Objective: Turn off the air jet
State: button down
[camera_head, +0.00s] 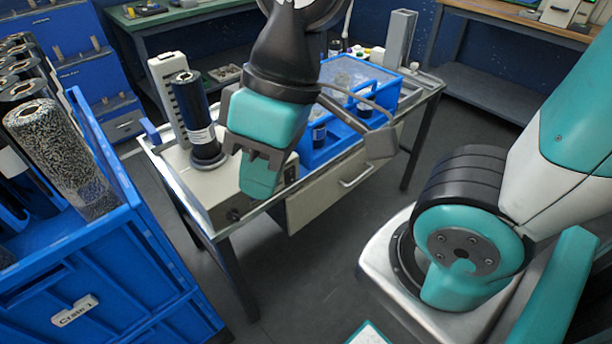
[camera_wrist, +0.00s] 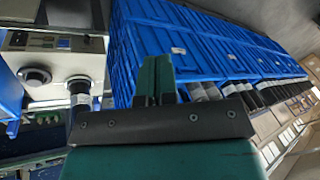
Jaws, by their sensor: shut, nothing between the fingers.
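A beige machine (camera_head: 205,187) stands at the left end of the workbench, with a dark roll (camera_head: 192,105) upright on it. A small dark knob (camera_head: 234,214) is low on its front. My gripper (camera_head: 259,178) points down in front of the machine's right part and hides some of it. The teal fingers are together and empty; they also show in the wrist view (camera_wrist: 156,78). The wrist view shows the machine at left, with a dark control strip (camera_wrist: 55,41) and a round dark part (camera_wrist: 35,76). I cannot tell which control belongs to the air jet.
A blue frame with clear panels (camera_head: 345,100) stands right of the machine on the bench. A blue crate (camera_head: 100,270) holding several rolls is at the left front. The floor (camera_head: 330,235) before the bench is clear. Blue crates (camera_wrist: 215,45) line the wrist view's right side.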

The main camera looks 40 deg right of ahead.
aim_at(291, 176)
jog(key=w+d+f+m+t+h+b, duration=0.1)
jog(key=w+d+f+m+t+b, duration=0.25)
jog(key=w+d+f+m, duration=0.85)
jog(key=w+d+f+m+h+b, duration=0.1)
jog(key=w+d+f+m+h, duration=0.2)
jog(key=d+f+m, duration=0.7)
jog(key=f+m, duration=0.1)
jog(key=m, duration=0.1)
jog(key=shift+w+d+f+m+b, duration=0.2)
jog(key=shift+d+m+b, duration=0.1)
jog(key=shift+b, duration=0.05)
jog(key=shift+w+a+f, duration=0.1)
jog(key=shift+w+f, duration=1.1)
jog(key=shift+f, duration=0.45)
jog(key=shift+w+f, duration=1.2)
jog(key=shift+f, duration=0.45)
jog(key=shift+w+a+f, duration=0.1)
jog(key=shift+w+f, duration=1.1)
jog(key=shift+f, duration=0.45)
